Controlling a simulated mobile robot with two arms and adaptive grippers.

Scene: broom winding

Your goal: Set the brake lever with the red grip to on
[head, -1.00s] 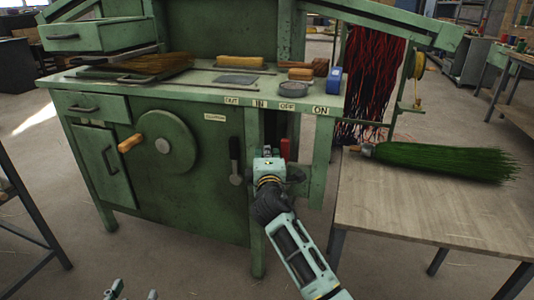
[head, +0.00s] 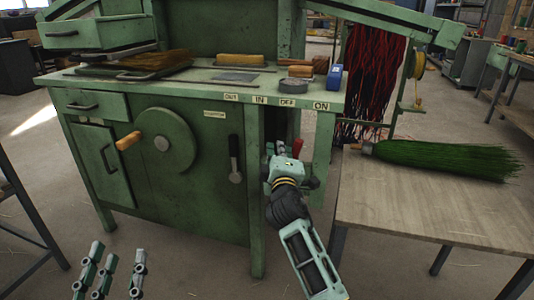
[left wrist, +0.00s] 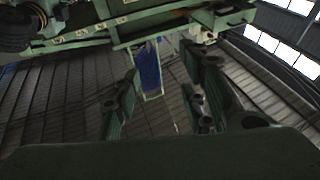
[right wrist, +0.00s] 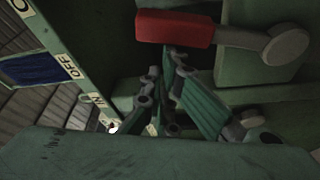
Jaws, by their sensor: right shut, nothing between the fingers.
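The brake lever's red grip (head: 297,145) shows just beyond my right gripper, leaning right, below and between the OFF label (head: 287,103) and the ON label (head: 321,106). In the right wrist view the red grip (right wrist: 173,28) sits on a grey rod with a round pivot end (right wrist: 287,43). My right gripper (head: 283,152) is shut and empty. Its fingertips, also in the right wrist view (right wrist: 172,62), are right beside the grip; I cannot tell whether they touch. My left gripper (head: 110,262) is open and empty at the lower left, away from the bench.
A black-handled lever (head: 235,158) hangs on the green bench front, left of the right gripper. A wheel with a wooden crank (head: 162,142) is further left. A green bench leg (head: 322,150) stands right of the lever. A wooden table (head: 430,210) with a green broom is at right.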

